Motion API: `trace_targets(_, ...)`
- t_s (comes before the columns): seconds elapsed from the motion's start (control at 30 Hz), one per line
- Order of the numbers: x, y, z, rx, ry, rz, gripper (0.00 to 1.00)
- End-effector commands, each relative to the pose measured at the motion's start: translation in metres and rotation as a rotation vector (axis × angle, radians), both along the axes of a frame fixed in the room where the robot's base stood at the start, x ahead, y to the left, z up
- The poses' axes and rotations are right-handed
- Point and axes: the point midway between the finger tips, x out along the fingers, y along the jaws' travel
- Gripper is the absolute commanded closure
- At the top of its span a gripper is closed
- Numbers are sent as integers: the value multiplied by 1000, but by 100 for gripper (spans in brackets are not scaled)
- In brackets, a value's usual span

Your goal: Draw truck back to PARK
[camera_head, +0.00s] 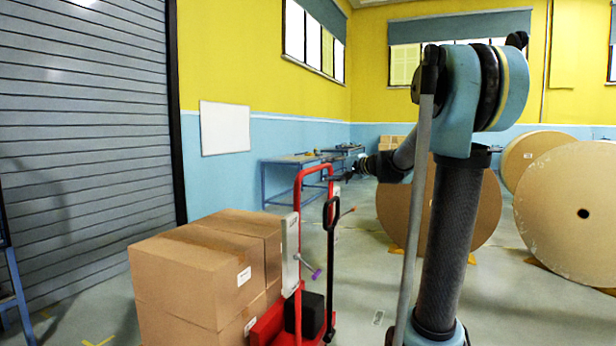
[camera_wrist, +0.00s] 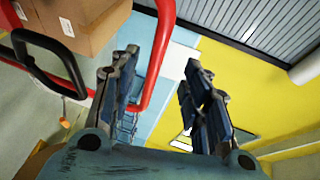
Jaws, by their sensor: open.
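The truck (camera_head: 298,240) is a red hand truck with a tall tubular red frame, a black loop handle (camera_head: 331,225) and a black box low on it. It stands in the middle of the head view, loaded with cardboard boxes (camera_head: 205,270). My gripper (camera_head: 352,168) is at the height of the frame's top, just right of it. In the wrist view my gripper (camera_wrist: 160,88) is open, and the red tube (camera_wrist: 158,55) shows beside and partly behind the left finger. I cannot tell whether they touch. No PARK sign is readable.
Large kraft rolls (camera_head: 570,215) stand at the right, behind my arm. A grey roller shutter (camera_head: 85,130) is at the left. A blue workbench (camera_head: 292,162) stands against the back wall. Yellow floor marks (camera_head: 98,342) show at lower left. Floor right of the truck looks clear.

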Motion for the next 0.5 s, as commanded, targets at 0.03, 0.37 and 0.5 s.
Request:
trace_targets(0.03,6,8,-2,0,0,4,57)
trace_targets(0.37,43,52,-12,-2,0,6,57)
trace_targets(0.5,59,70,-16,-2,-1,7,57)
